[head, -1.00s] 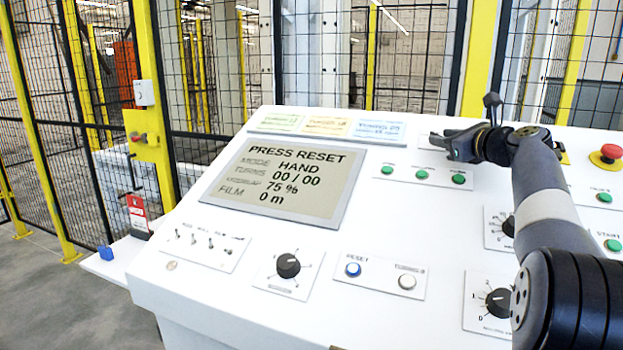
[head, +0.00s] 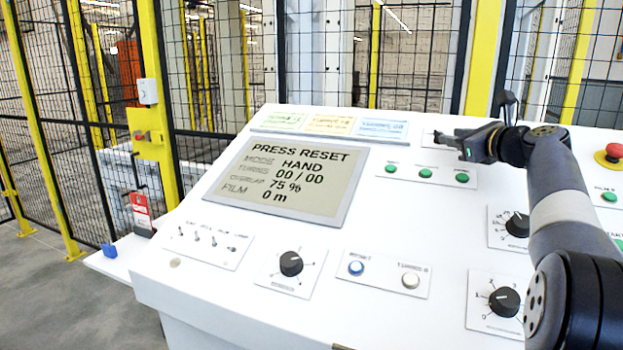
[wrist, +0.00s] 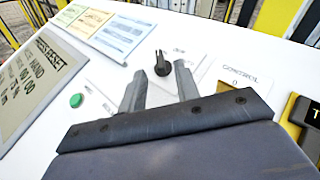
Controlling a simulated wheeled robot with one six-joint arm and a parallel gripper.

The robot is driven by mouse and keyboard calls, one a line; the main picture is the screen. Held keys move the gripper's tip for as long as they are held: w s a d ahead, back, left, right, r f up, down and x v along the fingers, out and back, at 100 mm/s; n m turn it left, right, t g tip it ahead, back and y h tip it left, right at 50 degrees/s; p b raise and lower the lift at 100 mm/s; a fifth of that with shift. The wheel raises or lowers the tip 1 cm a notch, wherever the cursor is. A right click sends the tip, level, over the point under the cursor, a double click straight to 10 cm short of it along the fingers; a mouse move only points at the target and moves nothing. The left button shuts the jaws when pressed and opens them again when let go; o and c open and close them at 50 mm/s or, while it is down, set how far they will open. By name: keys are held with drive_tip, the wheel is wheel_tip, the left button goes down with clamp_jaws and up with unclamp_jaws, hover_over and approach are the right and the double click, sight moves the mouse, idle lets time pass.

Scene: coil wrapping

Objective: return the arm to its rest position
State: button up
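My arm (head: 562,205) reaches in from the right over the sloping white control panel (head: 225,290). My gripper (head: 450,140) is over the upper right part of the panel, above the row of green buttons. In the wrist view, my gripper (wrist: 160,85) has its two fingers apart with nothing held between them. A black knob (wrist: 162,65) on a white plate shows just beyond the fingertips, with a visible gap to both fingers.
The panel screen (head: 285,180) reads "PRESS RESET", mode HAND. A blue button (head: 356,268), black dials (head: 291,263) and a red emergency stop (head: 613,151) stand out from the panel. Yellow-posted mesh fencing (head: 225,80) rises behind. The air above the panel's middle is clear.

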sight(441, 133)
drive_tip(key=v, duration=0.7)
drive_tip(key=shift+d+f, duration=0.1)
drive_tip(key=x, duration=1)
drive_tip(key=shift+w+p, duration=0.25)
drive_tip(key=shift+p, duration=0.05)
drive_tip(key=shift+a+f+m+h+b, duration=0.25)
drive_tip(key=shift+f+m+h+b, duration=0.05)
drive_tip(key=shift+b, duration=0.5)
drive_tip(key=shift+s+a+m+t+h+b, duration=0.15)
drive_tip(key=shift+m+t+h+b, duration=0.35)
drive_tip(key=shift+b, duration=0.35)
drive_tip(key=shift+a+r+m+t+h+b, duration=0.15)
drive_tip(key=shift+m+h+b, duration=0.1)
drive_tip(key=shift+m+h, duration=0.35)
drive_tip(key=shift+d+r+m+t+h+b, duration=0.15)
drive_tip(key=shift+m+h+b, duration=0.1)
drive_tip(key=shift+m+h, duration=0.35)
drive_tip(key=shift+a+m+h, duration=0.15)
drive_tip(key=shift+m+h, duration=0.45)
drive_tip(key=shift+m, duration=0.1)
drive_tip(key=shift+r+m+h+p, duration=0.15)
drive_tip(key=shift+m+h+p, duration=0.45)
drive_tip(key=shift+h+p, duration=0.25)
drive_tip(key=shift+m+h+p, duration=0.25)
drive_tip(key=shift+m+p, duration=0.15)
drive_tip(key=shift+p, duration=0.45)
